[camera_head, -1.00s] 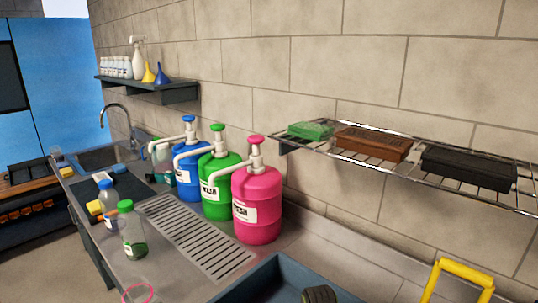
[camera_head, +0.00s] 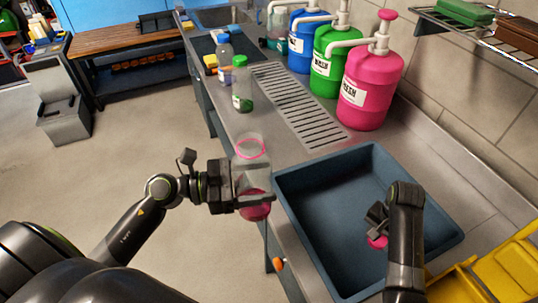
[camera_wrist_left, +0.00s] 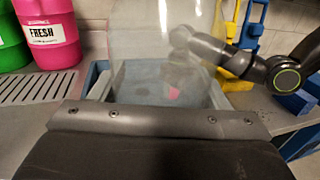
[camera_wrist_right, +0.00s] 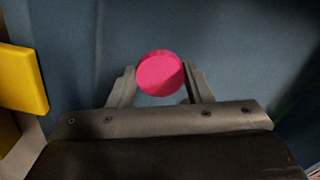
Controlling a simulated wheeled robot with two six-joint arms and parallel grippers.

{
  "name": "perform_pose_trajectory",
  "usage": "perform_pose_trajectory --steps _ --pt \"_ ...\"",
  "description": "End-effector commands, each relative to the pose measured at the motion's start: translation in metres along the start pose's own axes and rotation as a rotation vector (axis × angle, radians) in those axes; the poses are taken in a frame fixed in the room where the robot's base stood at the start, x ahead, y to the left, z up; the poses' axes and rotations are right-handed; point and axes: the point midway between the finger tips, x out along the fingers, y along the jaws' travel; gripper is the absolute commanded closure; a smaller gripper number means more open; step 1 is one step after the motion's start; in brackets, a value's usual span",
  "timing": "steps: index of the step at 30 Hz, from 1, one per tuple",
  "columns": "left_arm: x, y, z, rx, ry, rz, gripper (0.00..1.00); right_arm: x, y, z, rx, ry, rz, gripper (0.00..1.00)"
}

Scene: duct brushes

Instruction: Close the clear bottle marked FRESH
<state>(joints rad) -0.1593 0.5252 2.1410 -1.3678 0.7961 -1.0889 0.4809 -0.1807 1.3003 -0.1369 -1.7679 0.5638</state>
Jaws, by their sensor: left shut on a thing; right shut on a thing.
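A clear open bottle (camera_head: 252,163) with pink liquid at its bottom and a pink ring around its mouth stands upright in my left gripper (camera_head: 252,190). My left gripper is shut on its body. The bottle also fills the upper middle of the left wrist view (camera_wrist_left: 150,45); I see no readable mark on it. My right gripper (camera_head: 376,222) is shut on a round pink cap (camera_head: 377,242) above the blue basin, right of and apart from the bottle. In the right wrist view the cap (camera_wrist_right: 160,74) sits between both fingers.
The blue basin (camera_head: 296,212) lies below and right of the bottle. A pink pump jug (camera_head: 371,88) reads FRESH in the left wrist view (camera_wrist_left: 48,35). Green (camera_head: 325,70) and blue jugs stand behind. A green-capped bottle (camera_head: 242,88) stands on the counter. Yellow object at lower right.

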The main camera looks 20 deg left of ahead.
Motion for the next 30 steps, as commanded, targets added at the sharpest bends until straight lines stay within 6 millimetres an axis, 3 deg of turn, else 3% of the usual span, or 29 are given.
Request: perform_pose_trajectory --steps 21,30 --pt "0.103 -0.048 -0.013 0.001 -0.008 -0.526 0.71 0.000 0.000 0.000 0.000 0.000 0.000 0.79" --pt "0.126 -0.060 -0.017 0.002 -0.004 -0.656 0.71 0.000 0.000 0.000 0.000 0.000 0.000 0.79"
